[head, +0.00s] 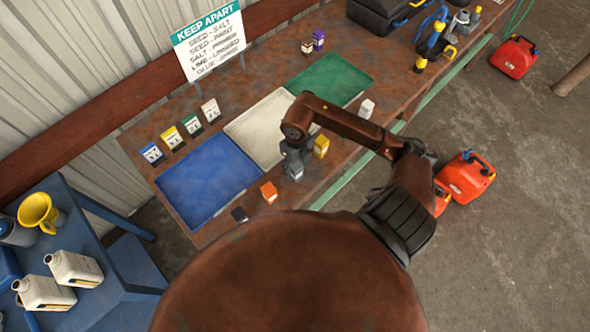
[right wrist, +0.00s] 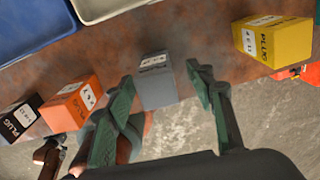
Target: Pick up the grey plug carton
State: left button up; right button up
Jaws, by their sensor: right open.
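The grey plug carton (right wrist: 157,82) stands near the front edge of the bench in the right wrist view, with a white label on its top. My right gripper (right wrist: 160,78) is open, with one green finger on each side of the carton; I cannot tell whether either finger touches it. In the head view my right gripper (head: 294,158) is over the bench front and hides most of the grey carton. My left gripper is not in view.
An orange carton (head: 269,192) and a black carton (head: 239,214) stand to the left along the bench edge. A yellow carton (head: 321,145) and a white carton (head: 366,108) stand to the right. Blue (head: 166,187), white (head: 235,126) and green (head: 335,72) trays lie behind.

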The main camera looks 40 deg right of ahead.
notch_tip(320, 180, down, 4)
jog(key=shift+s+a+f+p, duration=0.1)
jog(key=shift+a+f+p, duration=0.05)
jog(key=shift+p, duration=0.15)
jog(key=shift+f, duration=0.1)
jog(key=c, duration=1.1)
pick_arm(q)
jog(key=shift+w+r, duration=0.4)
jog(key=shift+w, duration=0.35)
pick_arm(e)
jog(key=shift+c, duration=0.7)
